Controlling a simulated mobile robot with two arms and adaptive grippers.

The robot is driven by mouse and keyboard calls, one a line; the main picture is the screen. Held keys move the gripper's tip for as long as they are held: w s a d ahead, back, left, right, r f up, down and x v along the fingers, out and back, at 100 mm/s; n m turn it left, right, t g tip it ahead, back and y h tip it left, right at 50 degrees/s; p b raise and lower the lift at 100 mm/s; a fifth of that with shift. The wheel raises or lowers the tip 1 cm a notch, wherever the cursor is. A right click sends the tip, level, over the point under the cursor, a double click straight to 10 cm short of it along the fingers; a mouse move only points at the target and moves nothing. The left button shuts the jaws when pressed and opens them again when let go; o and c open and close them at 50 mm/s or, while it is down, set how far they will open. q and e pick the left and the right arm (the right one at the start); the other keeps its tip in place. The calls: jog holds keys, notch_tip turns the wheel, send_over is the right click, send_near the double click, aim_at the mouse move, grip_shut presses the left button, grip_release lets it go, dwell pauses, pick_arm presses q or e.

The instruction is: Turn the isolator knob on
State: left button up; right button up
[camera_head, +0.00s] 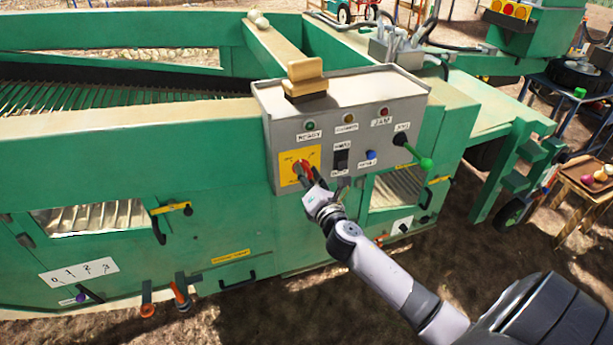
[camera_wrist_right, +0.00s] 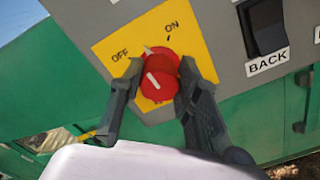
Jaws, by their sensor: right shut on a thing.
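The isolator knob is red and sits on a yellow plate (camera_head: 287,161) at the lower left of the grey control box's front. In the right wrist view the knob (camera_wrist_right: 161,76) is close, on the yellow plate (camera_wrist_right: 197,52) marked OFF at left and ON at upper right. The knob's white mark points up and slightly left, between the two labels. My right gripper (camera_head: 308,176) is at the knob. In the wrist view its two dark fingers (camera_wrist_right: 161,78) are shut on the knob from both sides. My left gripper is not in view.
The grey control box (camera_head: 357,92) has READY and JAM lamps, a black rocker switch (camera_head: 341,159), a blue button (camera_head: 371,155) and a green-tipped lever (camera_head: 425,163) to the right. The BACK switch (camera_wrist_right: 266,25) is close beside the plate.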

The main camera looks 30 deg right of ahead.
jog(key=m, duration=0.4)
jog(key=shift+d+m, duration=0.1)
jog(key=shift+m, duration=0.3)
jog(key=shift+f+m, duration=0.1)
jog(key=shift+m, duration=2.4)
jog(key=o, duration=1.1)
jog(key=v, duration=1.2)
jog(key=shift+s, duration=0.1)
jog(key=shift+f, duration=0.1)
